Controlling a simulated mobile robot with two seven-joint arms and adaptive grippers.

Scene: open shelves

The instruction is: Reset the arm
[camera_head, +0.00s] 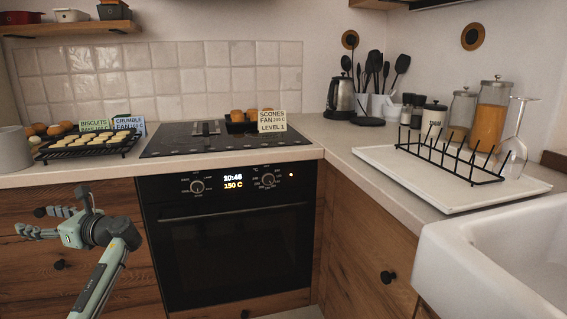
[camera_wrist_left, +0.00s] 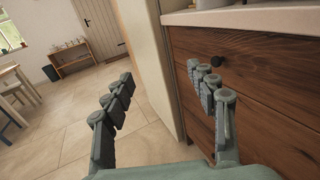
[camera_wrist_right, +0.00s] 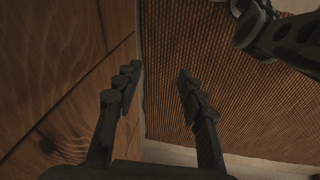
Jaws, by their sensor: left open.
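My left gripper (camera_head: 33,221) is in front of the wooden drawers left of the oven, pointing left. Its fingers are apart with nothing between them, as the left wrist view (camera_wrist_left: 160,72) also shows. My right gripper does not show in the head view. In the right wrist view my right gripper (camera_wrist_right: 160,70) has its fingers apart and empty, near a wooden panel (camera_wrist_right: 60,80) and a ribbed brown surface (camera_wrist_right: 230,100).
The black oven (camera_head: 236,246) is under the hob (camera_head: 190,143). A rack of biscuits (camera_head: 88,146) stands on the left counter. A white tray (camera_head: 395,168) with a black rack and the sink (camera_head: 500,262) are at right. Open tiled floor (camera_wrist_left: 70,120) lies beyond my left gripper.

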